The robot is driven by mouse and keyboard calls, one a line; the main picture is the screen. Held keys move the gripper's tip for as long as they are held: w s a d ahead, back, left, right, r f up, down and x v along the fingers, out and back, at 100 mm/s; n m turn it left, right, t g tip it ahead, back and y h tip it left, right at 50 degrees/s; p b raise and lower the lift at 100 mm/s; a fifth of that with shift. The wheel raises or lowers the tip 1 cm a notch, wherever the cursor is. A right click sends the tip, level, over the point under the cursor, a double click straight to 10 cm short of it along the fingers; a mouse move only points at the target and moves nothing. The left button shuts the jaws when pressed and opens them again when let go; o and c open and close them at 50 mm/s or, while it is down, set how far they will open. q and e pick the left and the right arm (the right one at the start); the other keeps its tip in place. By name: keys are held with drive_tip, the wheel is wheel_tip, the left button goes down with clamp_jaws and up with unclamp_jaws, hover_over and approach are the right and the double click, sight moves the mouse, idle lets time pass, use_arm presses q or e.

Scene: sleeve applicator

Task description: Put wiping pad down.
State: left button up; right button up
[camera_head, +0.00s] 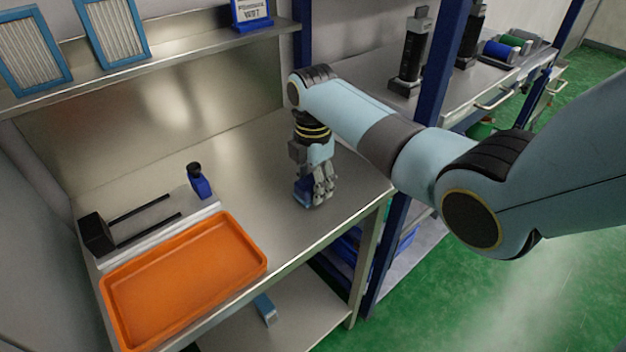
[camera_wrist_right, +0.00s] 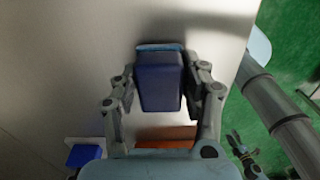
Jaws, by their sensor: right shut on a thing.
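The wiping pad (camera_wrist_right: 160,82) is a dark blue block with a light blue layer along one edge. My right gripper (camera_head: 318,200) is shut on it, with a finger on each side in the right wrist view (camera_wrist_right: 160,95). In the head view the pad (camera_head: 301,187) is mostly hidden behind the fingers, low at the right part of the metal bench (camera_head: 262,170). I cannot tell whether the pad touches the bench top.
An orange tray (camera_head: 185,280) lies at the bench's front left. Behind it are a black two-pronged fixture (camera_head: 97,235) and a small blue bottle-like item (camera_head: 200,183). A blue post (camera_head: 440,90) stands right of the bench. Bench top around the gripper is clear.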

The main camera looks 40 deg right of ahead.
sight(312, 182)
drive_tip(key=shift+f, duration=0.15)
drive_tip(key=o, duration=1)
drive_tip(key=shift+f+b, duration=0.3)
drive_tip(key=shift+b, duration=0.25)
drive_tip(key=r, duration=1.1)
drive_tip(key=shift+s+a+b, duration=0.2)
drive_tip(key=shift+a+b, duration=0.1)
drive_tip(key=shift+b, duration=0.05)
